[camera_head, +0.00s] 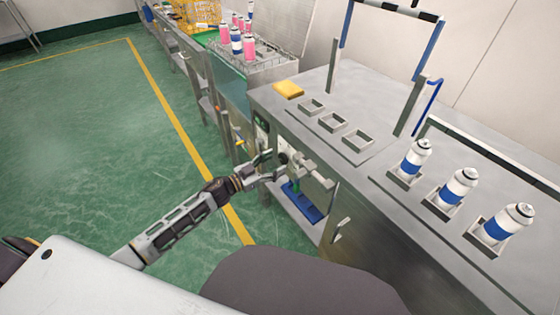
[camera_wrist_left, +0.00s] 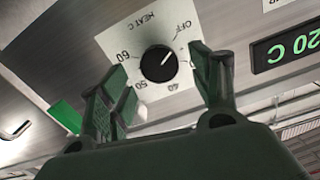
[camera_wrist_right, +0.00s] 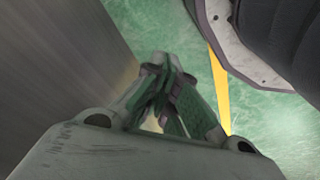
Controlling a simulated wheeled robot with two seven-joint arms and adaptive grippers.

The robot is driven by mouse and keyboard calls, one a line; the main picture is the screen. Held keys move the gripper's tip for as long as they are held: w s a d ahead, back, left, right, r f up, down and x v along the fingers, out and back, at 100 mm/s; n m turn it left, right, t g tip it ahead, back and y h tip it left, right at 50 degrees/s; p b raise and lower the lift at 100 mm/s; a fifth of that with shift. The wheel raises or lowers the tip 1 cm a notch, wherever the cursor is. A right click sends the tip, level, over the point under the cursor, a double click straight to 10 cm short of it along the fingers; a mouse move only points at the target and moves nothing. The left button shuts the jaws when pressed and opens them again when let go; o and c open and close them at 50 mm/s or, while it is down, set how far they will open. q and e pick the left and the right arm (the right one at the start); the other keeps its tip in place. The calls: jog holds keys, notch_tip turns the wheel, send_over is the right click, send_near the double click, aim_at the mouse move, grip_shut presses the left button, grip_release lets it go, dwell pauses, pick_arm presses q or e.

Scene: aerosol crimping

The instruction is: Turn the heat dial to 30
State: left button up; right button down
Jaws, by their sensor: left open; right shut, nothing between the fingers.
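The heat dial (camera_wrist_left: 158,63) is a round black knob on a white plate in the left wrist view. The plate is marked HEAT C, OFF, 40, 50 and 60. The knob's white line points to the upper right, roughly a little clockwise of OFF; my right-hand finger hides the scale there. A dark display (camera_wrist_left: 287,47) beside it reads 20 C in green. My left gripper (camera_wrist_left: 162,69) is open, its fingers on either side of the knob in the picture; contact cannot be told. In the right wrist view my right gripper (camera_wrist_right: 165,78) is shut and empty.
The steel workbench (camera_head: 290,125) carries several blue-and-white cans (camera_head: 455,188) in holders, empty square holders (camera_head: 332,121) and a yellow block (camera_head: 288,89). A blue tray (camera_head: 302,203) lies on a lower shelf. The green floor (camera_head: 90,130) at left is clear.

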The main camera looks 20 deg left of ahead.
aim_at(282, 159)
pick_arm(q)
jog(key=shift+w+d, duration=0.45)
jog(key=shift+w, duration=0.15)
jog(key=shift+x, duration=0.8)
pick_arm(e)
jog(key=shift+w+a+r, duration=0.15)
jog(key=shift+a+r, duration=0.05)
jog(key=shift+r, duration=0.5)
pick_arm(q)
jog(key=shift+c, duration=0.3)
jog(key=c, duration=1)
pick_arm(e)
jog(key=shift+f, duration=0.1)
